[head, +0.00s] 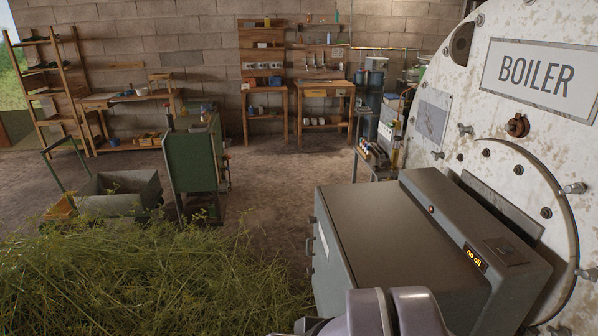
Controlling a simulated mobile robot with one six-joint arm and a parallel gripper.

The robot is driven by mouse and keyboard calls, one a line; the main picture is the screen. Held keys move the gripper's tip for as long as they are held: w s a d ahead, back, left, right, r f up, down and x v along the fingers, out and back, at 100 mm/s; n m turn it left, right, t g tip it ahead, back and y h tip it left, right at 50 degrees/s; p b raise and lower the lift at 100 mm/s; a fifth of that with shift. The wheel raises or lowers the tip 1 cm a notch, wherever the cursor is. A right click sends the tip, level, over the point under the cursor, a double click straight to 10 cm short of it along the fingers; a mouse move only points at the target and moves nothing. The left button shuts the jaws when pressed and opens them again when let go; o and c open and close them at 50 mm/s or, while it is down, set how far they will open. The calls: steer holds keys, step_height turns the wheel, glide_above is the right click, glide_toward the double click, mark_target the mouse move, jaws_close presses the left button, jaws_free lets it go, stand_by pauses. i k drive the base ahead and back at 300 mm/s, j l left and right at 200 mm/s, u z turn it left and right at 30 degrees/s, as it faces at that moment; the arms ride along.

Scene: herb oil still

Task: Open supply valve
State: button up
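I cannot make out a supply valve for certain. The white, rust-spotted boiler (460,95) fills the right side, with a "BOILER" plate (536,72) and a round door held by several wing-shaped clamps. A small rusty fitting (517,125) sits below the plate; I cannot tell what it is. A rounded grey part of my arm shows at the bottom edge in front of the box. My gripper is not in view.
Cut green herbs (130,280) are heaped at the lower left. Behind them stand a grey cart (118,190) and a green cabinet (193,155). Shelves and workbenches line the brick wall. A small stand (372,155) with bottles is beyond the burner. Bare floor (275,185) lies in the middle.

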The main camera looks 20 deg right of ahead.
mark_target(394, 177)
steer(key=i+j+u, duration=0.2)
steer(key=i+j, duration=0.3)
steer(key=i+j+u, duration=0.25)
steer(key=i+j, duration=0.15)
steer(key=i+l+z, duration=0.4)
steer(key=i, duration=0.2)
steer(key=i+z, duration=0.45)
steer(key=i, duration=0.15)
steer(key=i+j+z, duration=0.15)
steer(key=i+z, duration=0.25)
steer(key=i, duration=0.2)
steer(key=i+j+z, duration=0.4)
steer(key=i, duration=0.2)
steer(key=i+l+z, duration=0.3)
steer(key=i+z, duration=0.15)
steer(key=i+l+z, duration=0.15)
steer(key=i+z, duration=0.25)
steer(key=i, duration=0.2)
steer(key=i+z, duration=0.45)
steer(key=i+j, duration=0.05)
steer(key=i, duration=0.05)
